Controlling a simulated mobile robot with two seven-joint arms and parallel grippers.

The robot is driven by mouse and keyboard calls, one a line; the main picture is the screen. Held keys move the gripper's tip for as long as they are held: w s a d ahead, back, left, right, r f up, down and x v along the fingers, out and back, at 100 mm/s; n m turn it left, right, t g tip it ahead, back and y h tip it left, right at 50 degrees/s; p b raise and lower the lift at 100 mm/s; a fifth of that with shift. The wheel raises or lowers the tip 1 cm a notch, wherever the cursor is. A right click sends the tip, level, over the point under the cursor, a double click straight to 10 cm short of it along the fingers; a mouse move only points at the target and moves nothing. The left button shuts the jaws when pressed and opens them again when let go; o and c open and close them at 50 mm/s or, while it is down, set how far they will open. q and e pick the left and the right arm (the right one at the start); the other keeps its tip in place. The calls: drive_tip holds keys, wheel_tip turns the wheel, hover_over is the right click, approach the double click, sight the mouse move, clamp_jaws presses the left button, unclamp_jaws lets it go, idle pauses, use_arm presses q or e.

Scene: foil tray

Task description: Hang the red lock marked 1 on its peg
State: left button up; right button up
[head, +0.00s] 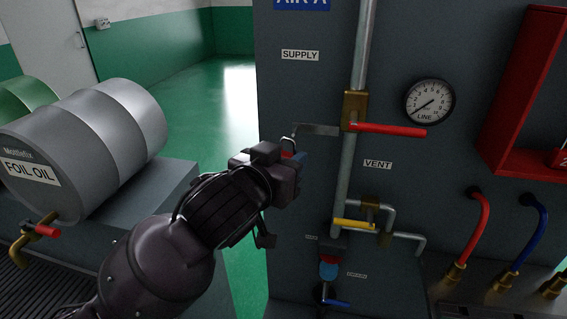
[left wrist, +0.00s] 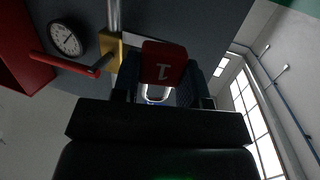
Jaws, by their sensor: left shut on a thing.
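My left gripper (head: 294,162) is in the middle of the head view, in front of the grey panel and below the SUPPLY label. It is shut on the red lock marked 1 (left wrist: 163,62). In the left wrist view the lock sits between the two dark blue fingers, with its 1 facing the camera and upside down. In the head view the gripper hides nearly all of the lock. I cannot make out a peg in either view. My right gripper is in neither view.
A red box (head: 525,95) is on the panel at the right, with a red item (head: 560,158) at its lower edge. A vertical pipe (head: 348,185) with a red-handled valve (head: 388,130) stands right of my gripper. A gauge (head: 429,102) and yellow-handled valve (head: 353,224) are nearby.

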use_arm(q)
drive_tip(key=w+d+f, duration=0.1)
drive_tip(key=w, duration=0.5)
drive_tip(key=shift+d, duration=0.15)
idle(0.7)
drive_tip(key=shift+w+f, duration=0.1)
drive_tip(key=shift+w, duration=0.1)
idle(0.4)
drive_tip(key=o, duration=1)
drive_tip(key=shift+o, duration=0.2)
drive_tip(key=shift+s, duration=0.1)
